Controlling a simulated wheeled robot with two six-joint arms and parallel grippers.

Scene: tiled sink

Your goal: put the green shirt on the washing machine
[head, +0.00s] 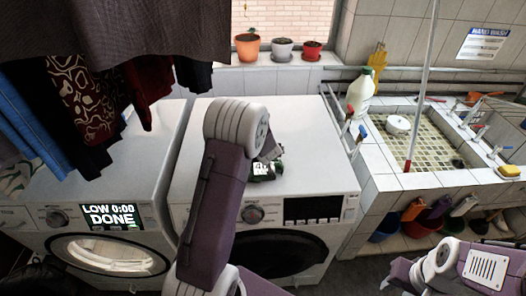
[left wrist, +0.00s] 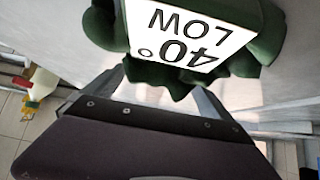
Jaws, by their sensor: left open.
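The green shirt (head: 263,172) is a small dark green bundle on the white top of the right washing machine (head: 310,150), partly hidden behind my left arm. In the left wrist view the shirt (left wrist: 270,50) is crumpled, with a white tag (left wrist: 180,30) reading LOW 40 upside down. My left gripper (left wrist: 158,85) is open, its two grey fingers apart at the shirt's near edge. I cannot tell whether they touch it. A left washing machine (head: 150,160) shows LOW 0:00 DONE. My right arm shows at the lower right, but its gripper is not in view.
Dark clothes (head: 85,95) hang over the left machine. Flower pots (head: 282,49) stand on the windowsill. A white bottle (head: 360,92) stands beside the tiled sink (head: 378,148) on the right. The right machine's top is mostly clear around the shirt.

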